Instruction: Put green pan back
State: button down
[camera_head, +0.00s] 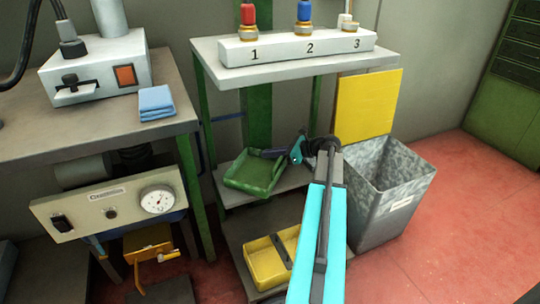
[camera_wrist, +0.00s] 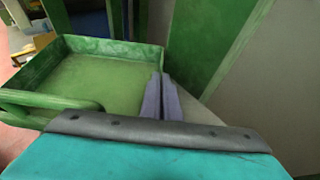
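The green pan (camera_head: 254,174) is a shallow square tray at the middle shelf of the white-topped stand in the head view. It also fills the left of the wrist view (camera_wrist: 95,80), empty inside, with a looped green handle (camera_wrist: 50,101) near the camera. My gripper (camera_head: 296,152) is at the pan's right side. In the wrist view its two grey fingers (camera_wrist: 162,92) are close together at the pan's right wall, one on each side of the rim. Whether the pan rests on the shelf or hangs just above it is hard to tell.
A yellow tray (camera_head: 270,262) sits on the low shelf below. A metal bin (camera_head: 385,196) with a yellow board (camera_head: 367,105) behind it stands at right. Numbered stoppers stand on the white block (camera_head: 297,48) above. A green post (camera_wrist: 210,45) rises close beside my fingers.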

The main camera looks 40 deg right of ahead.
jog(key=c, duration=2)
grip_release()
jog(key=shift+f, duration=0.1)
jog(key=p+v, duration=0.5)
jog(key=v, duration=0.7)
jog(key=shift+p, duration=0.3)
